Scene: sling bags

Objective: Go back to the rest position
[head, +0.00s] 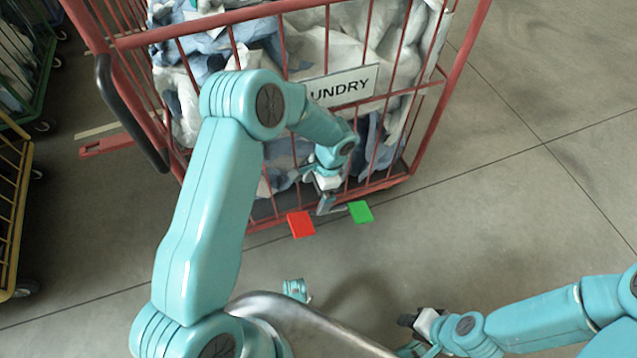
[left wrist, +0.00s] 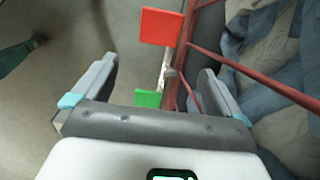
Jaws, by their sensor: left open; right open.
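My left gripper (head: 328,203) is low in front of the red laundry cart (head: 232,15), close to a red tab (head: 300,224) and a green tab (head: 360,211) at the cart's bottom edge. In the left wrist view its fingers (left wrist: 158,68) are spread, with nothing gripped. The red tab (left wrist: 161,26) and green tab (left wrist: 148,98) show between them, linked by a thin light bar (left wrist: 166,70); I cannot tell how far beyond the fingertips it lies. My right gripper (head: 408,320) is at the lower right over the floor, empty, its fingers small and dark.
The cart holds white and blue cloth bags (head: 315,50) and a laundry sign (head: 343,86). A black handle (head: 128,115) juts from its left side. Green (head: 40,70) and yellow (head: 15,200) carts stand at the left edge. The floor (head: 540,90) on the right is clear.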

